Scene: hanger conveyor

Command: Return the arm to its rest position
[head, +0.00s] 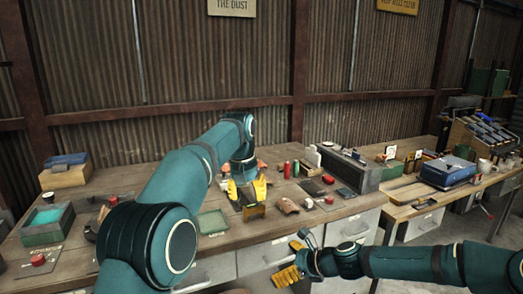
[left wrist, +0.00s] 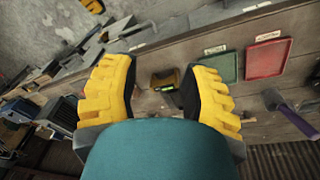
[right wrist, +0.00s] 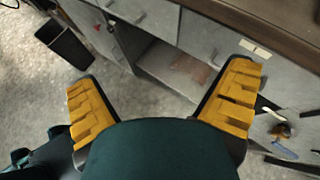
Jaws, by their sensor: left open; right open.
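My left gripper (head: 247,189) is open above the middle of the wooden workbench (head: 150,212). Its yellow fingers are spread in the left wrist view (left wrist: 158,62), with a small yellow and black object (left wrist: 165,79) visible between them and nothing held. My right gripper (head: 290,261) is open and empty in front of the bench's drawers, below the bench top. In the right wrist view, its fingers (right wrist: 163,78) are wide apart, with cabinet fronts and grey floor beyond them.
A green tray (head: 212,222) lies left of my left gripper. A brown curved object (head: 288,205) lies to its right. A grey machine (head: 350,168) stands at the bench's right end. A blue box (head: 447,172) sits on the table farther right. A dark bin (right wrist: 63,45) stands on the floor.

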